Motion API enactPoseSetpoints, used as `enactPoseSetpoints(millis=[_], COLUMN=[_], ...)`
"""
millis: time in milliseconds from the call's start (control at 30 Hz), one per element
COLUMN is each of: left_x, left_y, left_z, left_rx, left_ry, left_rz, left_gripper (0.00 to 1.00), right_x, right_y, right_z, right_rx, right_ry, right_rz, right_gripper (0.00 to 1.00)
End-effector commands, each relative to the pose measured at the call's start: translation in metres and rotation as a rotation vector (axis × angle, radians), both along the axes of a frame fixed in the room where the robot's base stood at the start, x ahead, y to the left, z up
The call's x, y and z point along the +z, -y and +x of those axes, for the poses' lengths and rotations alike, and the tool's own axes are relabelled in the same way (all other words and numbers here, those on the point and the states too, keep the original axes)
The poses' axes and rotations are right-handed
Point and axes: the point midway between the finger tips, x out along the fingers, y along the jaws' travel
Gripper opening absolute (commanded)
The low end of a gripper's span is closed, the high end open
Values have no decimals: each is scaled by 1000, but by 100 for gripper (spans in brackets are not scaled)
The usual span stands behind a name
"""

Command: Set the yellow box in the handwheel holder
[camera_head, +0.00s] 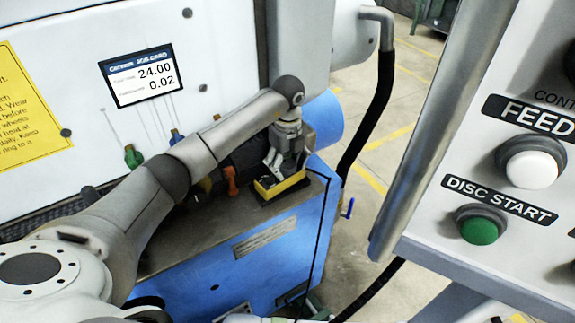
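The yellow box (267,190) is a small open-topped tray with a dark inside. It is at the right end of the blue machine's dark ledge, near the corner. My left gripper (282,172) points down over the box, with its fingertips at or inside the rim. The fingers are small and partly merge with the box, so I cannot tell whether they grip it. A black edge shows along the box's lower right side; I cannot make out whether this is the holder. My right gripper is not in view.
Colored-handled tools, including a green one (133,157) and an orange one (231,181), stand along the ledge behind my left arm. A control panel (490,170) with buttons fills the right side. A black hose (369,120) hangs right of the machine.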

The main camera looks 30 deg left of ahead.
Motion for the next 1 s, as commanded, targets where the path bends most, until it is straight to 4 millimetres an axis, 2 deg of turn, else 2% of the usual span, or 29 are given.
enactPoseSetpoints(millis=[167, 333, 500, 700, 1000], left_x=[31, 71, 103, 116, 118], left_y=[-1, -1, -2, -1, -1], left_z=[3, 3, 3, 2, 2], left_rx=[0, 1, 3, 2, 2], left_ry=[12, 13, 13, 9, 9], left_rz=[1, 0, 3, 1, 0], left_gripper=[63, 63, 63, 63, 63], right_x=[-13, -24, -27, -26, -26], right_y=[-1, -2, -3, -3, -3], right_z=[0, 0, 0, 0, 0], right_rx=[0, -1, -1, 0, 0], right_ry=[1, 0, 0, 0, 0], right_rz=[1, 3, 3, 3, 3], right_gripper=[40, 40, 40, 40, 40])
